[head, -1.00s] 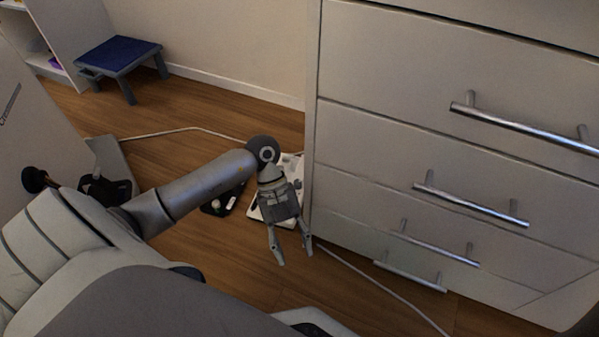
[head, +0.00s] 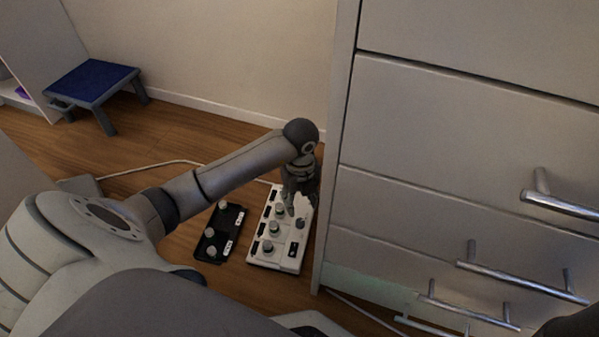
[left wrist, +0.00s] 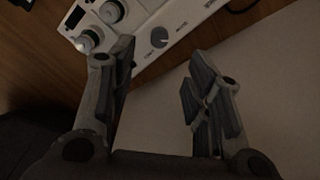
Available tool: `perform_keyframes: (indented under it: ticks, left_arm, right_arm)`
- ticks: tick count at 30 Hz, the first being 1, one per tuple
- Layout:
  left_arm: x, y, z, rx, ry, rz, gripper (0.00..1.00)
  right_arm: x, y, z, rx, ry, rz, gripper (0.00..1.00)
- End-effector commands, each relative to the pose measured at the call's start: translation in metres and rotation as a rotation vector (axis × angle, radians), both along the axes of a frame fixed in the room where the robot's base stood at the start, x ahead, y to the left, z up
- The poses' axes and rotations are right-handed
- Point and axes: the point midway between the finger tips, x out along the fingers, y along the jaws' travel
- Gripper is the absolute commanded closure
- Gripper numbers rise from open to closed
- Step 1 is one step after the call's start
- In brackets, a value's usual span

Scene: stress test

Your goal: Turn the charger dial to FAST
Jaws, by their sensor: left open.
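A white panel (head: 284,258) lies on the floor beside the drawer cabinet, with several knobs along its left side. A plain grey dial (head: 300,223) sits on its right side. The left wrist view also shows this grey dial (left wrist: 159,37), with small unreadable print around it. I cannot tell which knob is the charger dial or read its setting. My left gripper (head: 297,205) is above the far part of the panel and hides some of it. In the left wrist view its fingers (left wrist: 160,72) are apart with nothing between them. My right gripper is not in view.
A black panel (head: 219,232) with several knobs lies left of the white one. The drawer cabinet (head: 420,140) with bar handles stands close on the right. A white cable (head: 150,167) runs over the floor. A blue-topped stool (head: 95,85) is at the back left.

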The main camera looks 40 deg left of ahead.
Motion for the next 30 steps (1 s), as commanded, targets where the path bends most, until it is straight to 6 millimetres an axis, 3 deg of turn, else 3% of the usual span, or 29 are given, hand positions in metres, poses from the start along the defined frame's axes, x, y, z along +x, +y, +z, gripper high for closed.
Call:
perform_keyframes:
  ticks: [18,30]
  left_arm:
    - [-0.001,0.0,-0.094,-0.002,0.001,0.0,0.54]
    - [0.0,0.0,-0.1,-0.001,0.001,0.0,0.54]
  right_arm:
    - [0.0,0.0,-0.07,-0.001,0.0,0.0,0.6]
    - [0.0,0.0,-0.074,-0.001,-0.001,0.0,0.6]
